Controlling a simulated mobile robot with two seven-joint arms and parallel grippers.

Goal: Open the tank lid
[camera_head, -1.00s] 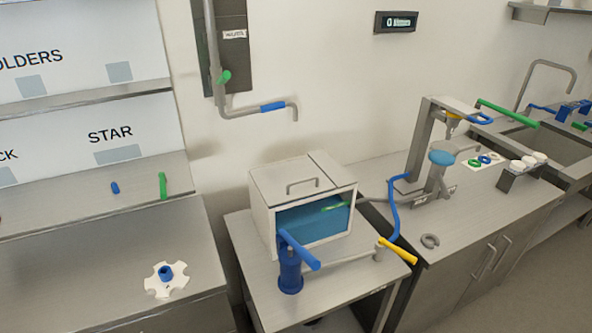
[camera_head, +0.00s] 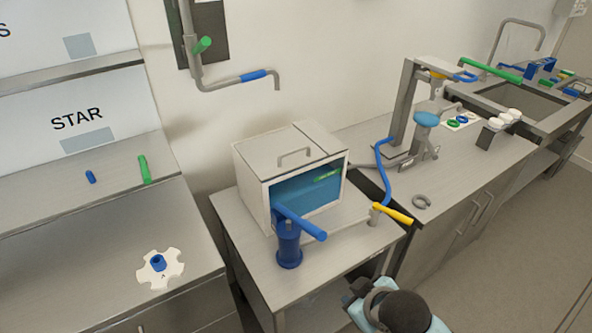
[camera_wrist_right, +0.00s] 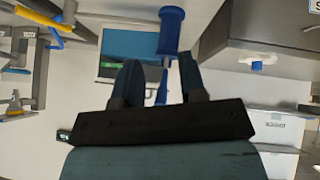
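The tank (camera_head: 255,202) is a pale box with a blue window in its front, standing on a small metal table. Its lid (camera_head: 262,157) lies flat and closed on top, with a thin grey bar handle (camera_head: 295,153). My right arm comes in at the bottom of the head view, in front of and below the table, well apart from the lid. In the right wrist view my right gripper (camera_wrist_right: 158,65) has its two dark fingers spread with nothing held; the tank's blue window (camera_wrist_right: 118,45) shows beyond them. My left gripper is not in view.
A blue pump (camera_head: 289,245) with a blue lever (camera_head: 303,223) stands before the tank. A yellow-handled valve (camera_head: 393,213) is at its right. A bent pipe with a blue sleeve (camera_head: 253,75) juts from the wall above. The left counter holds a white star-shaped part (camera_head: 172,272).

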